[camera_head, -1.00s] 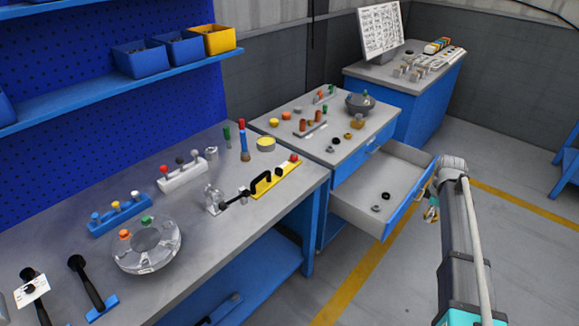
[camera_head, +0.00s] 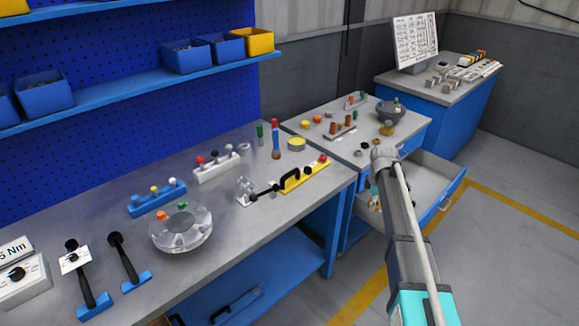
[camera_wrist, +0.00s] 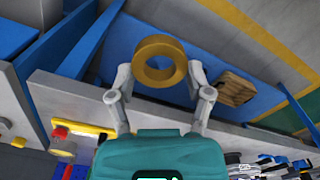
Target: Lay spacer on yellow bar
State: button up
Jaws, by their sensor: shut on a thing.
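My gripper (camera_wrist: 160,72) is shut on a brass-coloured ring, the spacer (camera_wrist: 143,50), and holds it between its two fingertips in the wrist view. A yellow part, likely the bar, shows at lower left in the wrist view (camera_wrist: 92,129).
The open drawer (camera_head: 440,207) juts from the side cabinet (camera_head: 330,110). On the workbench (camera_head: 225,220) stand a clear round flanged shell (camera_head: 181,236), a white rack (camera_head: 214,170), a blue rack (camera_head: 157,200) and a black-handled clamp (camera_head: 262,192) beside the bar.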

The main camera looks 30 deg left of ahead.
aim_at(316, 168)
jog(key=u, duration=0.6)
jog(key=i, duration=1)
